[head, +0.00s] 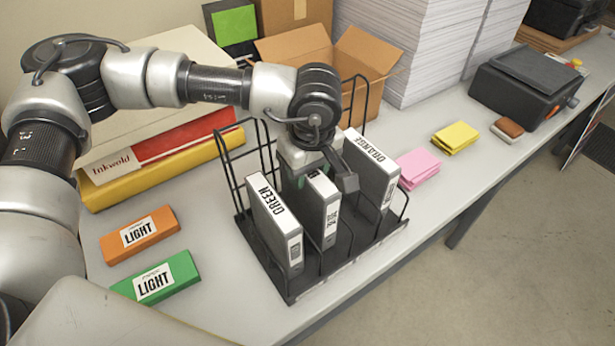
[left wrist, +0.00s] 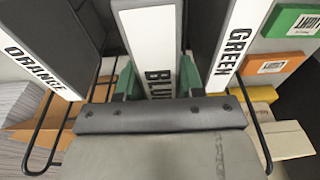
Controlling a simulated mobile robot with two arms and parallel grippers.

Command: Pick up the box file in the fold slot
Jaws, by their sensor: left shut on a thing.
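A black wire rack (head: 292,297) on the table holds three upright box files with white spine labels. The left file reads GREEN (head: 280,222), the right one ORANGE (head: 371,168). The middle file (head: 325,210) reads BLUE in the left wrist view (left wrist: 150,50). My left gripper (head: 312,170) is above the middle file and shut on its upper part; its green fingers (left wrist: 158,78) lie on both sides of it. The file's base appears within the rack, and I cannot tell whether it touches the bottom. No slot marked "fold" is readable.
Orange (head: 139,234) and green (head: 158,279) boxes labelled LIGHT lie left of the rack. An open cardboard box (head: 330,50) and paper stacks (head: 410,50) stand behind. Pink (head: 418,168) and yellow (head: 455,137) pads lie to the right. The table's front edge is close to the rack.

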